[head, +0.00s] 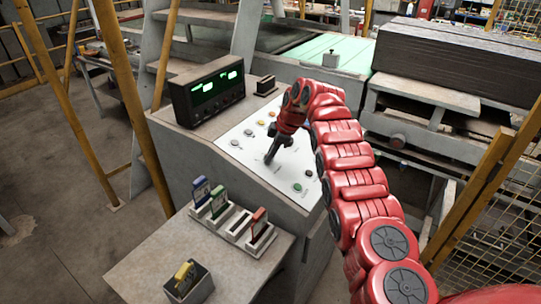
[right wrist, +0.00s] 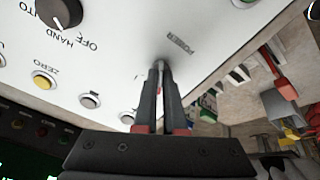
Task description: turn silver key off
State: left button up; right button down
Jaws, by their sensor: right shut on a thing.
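My right gripper (head: 269,158) reaches down to the white control panel (head: 230,132), its red arm coming in from the right. In the right wrist view its two dark fingers (right wrist: 160,78) are shut on the silver key (right wrist: 160,72), a thin metal piece between them. The key meets the panel near the printed word POWER. Most of the key is hidden by the fingers, so I cannot tell its turn angle. In the head view the key is hidden by the gripper. My left gripper is in neither view.
A black box with green displays (head: 208,92) stands behind the panel at left. A black knob (right wrist: 62,12) marked OFF and HAND and several buttons are near the fingers. A rack (head: 232,222) with blue, green and red tags and a yellow-tagged box (head: 189,284) stand in front.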

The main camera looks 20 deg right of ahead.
jog(key=c, duration=1)
grip_release()
jog(key=shift+b+v, duration=1.1)
jog(key=shift+b, duration=0.1)
jog(key=p+v, duration=0.3)
jog(key=v, duration=1.2)
jog(key=shift+p, duration=0.4)
